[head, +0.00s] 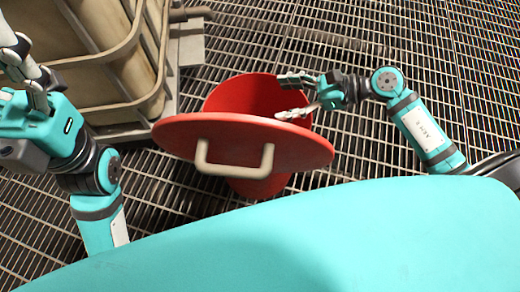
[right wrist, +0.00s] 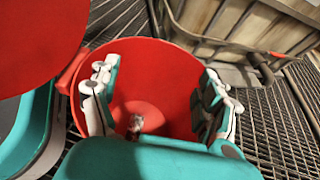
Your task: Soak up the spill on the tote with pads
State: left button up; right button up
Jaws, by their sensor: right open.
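A red bin (head: 240,95) stands on the grated floor with its round lid (head: 215,135) swung open towards me. My right gripper (head: 290,98) is open over the bin's mouth. In the right wrist view its two fingers (right wrist: 160,82) are wide apart with nothing between them. A small crumpled pale-and-dark thing (right wrist: 136,123) shows down in the bin; I cannot tell what it is. The caged tote (head: 110,60) stands at the upper left. My left gripper (head: 30,75) is at the left edge, beside the tote, partly cut off. I make out no spill or clean pads.
The lid has a grey handle (head: 235,160). The tote's metal frame and base (head: 185,60) stand close behind and left of the bin. Open floor grating (head: 400,45) lies at the upper right. My own teal body fills the bottom of the head view.

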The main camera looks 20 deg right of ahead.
jog(key=v, duration=0.6)
jog(key=shift+d, duration=0.2)
jog(key=shift+r, duration=0.1)
